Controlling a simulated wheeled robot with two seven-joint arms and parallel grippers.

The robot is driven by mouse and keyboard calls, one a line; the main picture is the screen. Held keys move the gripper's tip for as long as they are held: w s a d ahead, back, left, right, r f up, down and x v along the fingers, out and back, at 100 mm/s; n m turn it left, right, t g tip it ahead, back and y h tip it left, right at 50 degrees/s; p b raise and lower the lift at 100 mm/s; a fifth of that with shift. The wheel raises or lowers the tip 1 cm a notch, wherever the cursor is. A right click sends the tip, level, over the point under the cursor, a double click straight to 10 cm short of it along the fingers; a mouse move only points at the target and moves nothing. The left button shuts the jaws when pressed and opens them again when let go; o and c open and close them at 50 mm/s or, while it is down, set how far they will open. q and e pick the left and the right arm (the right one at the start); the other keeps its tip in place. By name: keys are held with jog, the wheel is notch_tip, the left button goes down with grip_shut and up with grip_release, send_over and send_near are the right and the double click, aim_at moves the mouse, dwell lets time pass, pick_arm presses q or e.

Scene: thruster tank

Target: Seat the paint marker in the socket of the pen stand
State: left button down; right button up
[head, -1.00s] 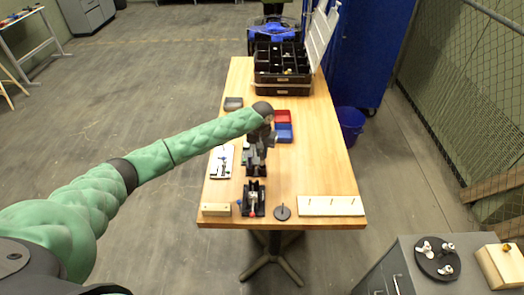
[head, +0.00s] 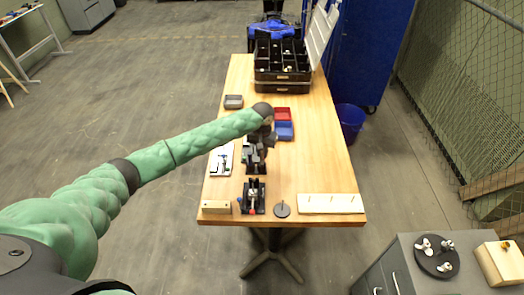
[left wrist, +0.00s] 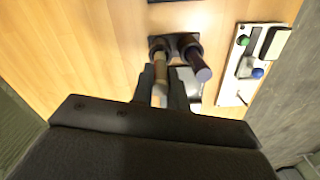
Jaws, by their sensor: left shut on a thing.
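My left gripper (head: 262,138) is above the middle of the wooden table. In the left wrist view its two dark fingers (left wrist: 160,98) are shut on a slim tan and pale cylinder (left wrist: 160,72), which looks like the paint marker. A dark stand with two round holders (left wrist: 176,40), which looks like the pen stand, is just beyond the fingertips. The held marker's far end overlaps the left holder; I cannot tell whether it is inside it. A dark purple cylinder (left wrist: 198,66) stands in the right holder. My right gripper is not in view.
A dark fixture (head: 253,197) is near the table's front edge, between a wooden block (head: 215,207) and a dark disc (head: 282,210). Red (head: 282,114) and blue (head: 284,131) bins and a black organizer (head: 282,65) are farther back.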

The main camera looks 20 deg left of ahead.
pick_arm(q)
jog(key=shift+f, duration=0.9)
dwell(0.4)
jog(key=shift+f+p, duration=0.2)
jog(key=shift+p, duration=0.25)
dwell(0.3)
jog(key=c, duration=1.3)
grip_release()
